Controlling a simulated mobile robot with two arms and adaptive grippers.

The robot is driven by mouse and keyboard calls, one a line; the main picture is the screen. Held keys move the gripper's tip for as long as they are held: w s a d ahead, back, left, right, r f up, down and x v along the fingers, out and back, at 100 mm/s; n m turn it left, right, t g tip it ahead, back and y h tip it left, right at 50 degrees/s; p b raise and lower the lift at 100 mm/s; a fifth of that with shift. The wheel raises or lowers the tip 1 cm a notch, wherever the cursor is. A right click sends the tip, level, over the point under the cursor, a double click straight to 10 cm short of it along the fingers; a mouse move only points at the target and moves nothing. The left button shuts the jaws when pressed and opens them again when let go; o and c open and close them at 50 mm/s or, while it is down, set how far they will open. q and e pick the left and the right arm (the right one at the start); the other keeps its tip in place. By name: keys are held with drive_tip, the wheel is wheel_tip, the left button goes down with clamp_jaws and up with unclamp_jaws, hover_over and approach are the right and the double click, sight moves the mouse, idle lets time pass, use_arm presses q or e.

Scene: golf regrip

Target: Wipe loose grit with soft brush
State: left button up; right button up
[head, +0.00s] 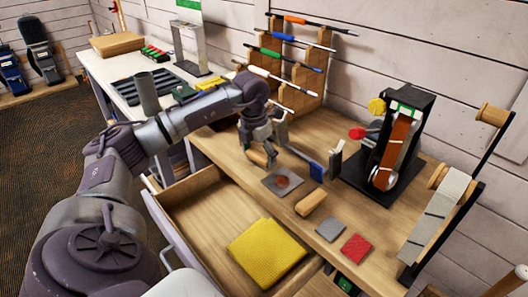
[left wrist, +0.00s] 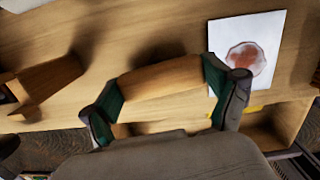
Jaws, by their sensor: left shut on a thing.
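My left gripper (head: 260,154) is over the bench, shut on a wooden piece, which looks like the brush (head: 257,158). In the left wrist view the brush (left wrist: 158,83) is a rounded wooden body between the green finger pads of the left gripper (left wrist: 168,92); no bristles can be made out. A square grey plate (head: 272,190) with a reddish, grit-like patch (head: 283,181) lies just right of the gripper. The plate (left wrist: 276,28) and the patch (left wrist: 246,60) also show in the left wrist view, beyond the right finger. My right gripper is out of view.
A wooden block (head: 311,202), a grey pad (head: 331,228) and a red pad (head: 356,248) lie right of the plate. A yellow cloth (head: 267,252) lies in the open drawer (head: 188,205). A club rack (head: 311,75) and a belt machine (head: 395,145) stand behind.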

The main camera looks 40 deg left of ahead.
sight(251, 169)
use_arm(q)
drive_tip(key=shift+s+a+f+b, duration=0.15)
drive_tip(key=shift+s+b, duration=0.4)
drive_tip(key=shift+s, duration=1.25)
drive_tip(key=shift+r, duration=0.2)
drive_tip(key=shift+w+r+p, duration=0.1)
drive_tip(key=shift+w+p, duration=0.6)
drive_tip(key=shift+w, duration=0.3)
drive_tip(key=shift+w+d, duration=0.2)
drive_tip(key=shift+w, duration=0.65)
drive_tip(key=shift+w+d+p, duration=0.1)
drive_tip(key=shift+w+p, duration=0.4)
drive_tip(key=shift+w, duration=0.1)
drive_tip(key=shift+w+d+f, duration=0.1)
drive_tip(key=shift+w+f, duration=0.15)
drive_tip(key=shift+w, duration=0.75)
